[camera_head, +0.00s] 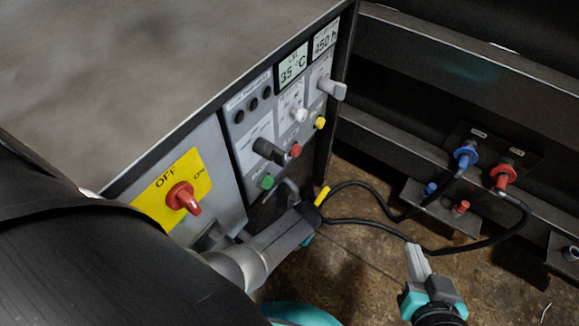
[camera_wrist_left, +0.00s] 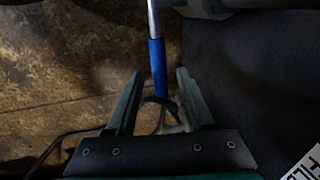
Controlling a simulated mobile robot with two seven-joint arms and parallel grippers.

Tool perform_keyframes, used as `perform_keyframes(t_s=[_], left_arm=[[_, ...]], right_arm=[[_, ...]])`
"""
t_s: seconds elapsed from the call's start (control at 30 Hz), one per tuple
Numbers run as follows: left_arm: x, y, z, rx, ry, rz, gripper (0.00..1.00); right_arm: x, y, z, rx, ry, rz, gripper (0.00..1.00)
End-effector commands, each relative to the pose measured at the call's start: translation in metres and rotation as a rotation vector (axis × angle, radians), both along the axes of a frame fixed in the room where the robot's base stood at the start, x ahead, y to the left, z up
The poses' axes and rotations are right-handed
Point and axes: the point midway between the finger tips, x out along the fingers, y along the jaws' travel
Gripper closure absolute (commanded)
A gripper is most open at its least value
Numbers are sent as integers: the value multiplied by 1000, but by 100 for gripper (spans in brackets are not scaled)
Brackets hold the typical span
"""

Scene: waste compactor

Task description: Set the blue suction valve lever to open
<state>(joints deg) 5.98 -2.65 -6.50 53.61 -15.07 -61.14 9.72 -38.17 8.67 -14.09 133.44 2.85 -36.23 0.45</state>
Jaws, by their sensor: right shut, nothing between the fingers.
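In the left wrist view, the blue lever (camera_wrist_left: 158,68) is a blue-sleeved rod on a thin metal stem, hanging down from the top. My left gripper (camera_wrist_left: 159,76) is open, with one finger on each side of the lever's lower end. A gap shows on both sides, so the fingers are not closed on it. I cannot make out the blue lever in the head view, and my left gripper is mostly hidden there. My right gripper (camera_head: 418,262) is shut and empty, over the floor at the lower right of the head view.
The machine's panel carries a red rotary switch (camera_head: 182,197) on a yellow plate and several small knobs. A yellow handle (camera_head: 321,195) stands by a grey cylindrical body (camera_head: 275,242). Black hoses (camera_head: 375,225) loop to blue (camera_head: 466,154) and red (camera_head: 503,173) couplings.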

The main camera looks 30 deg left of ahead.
Motion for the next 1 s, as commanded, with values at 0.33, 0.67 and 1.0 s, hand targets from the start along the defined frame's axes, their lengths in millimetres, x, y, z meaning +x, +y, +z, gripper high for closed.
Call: perform_keyframes(t_s=[0.33, 0.67, 1.0], left_arm=[[0, 0, 0, 0, 0, 0, 87], [0, 0, 0, 0, 0, 0, 100], [0, 0, 0, 0, 1, 0, 100]], right_arm=[[0, 0, 0, 0, 1, 0, 100], [0, 0, -1, -1, 3, 0, 100], [0, 0, -1, -1, 3, 0, 100]])
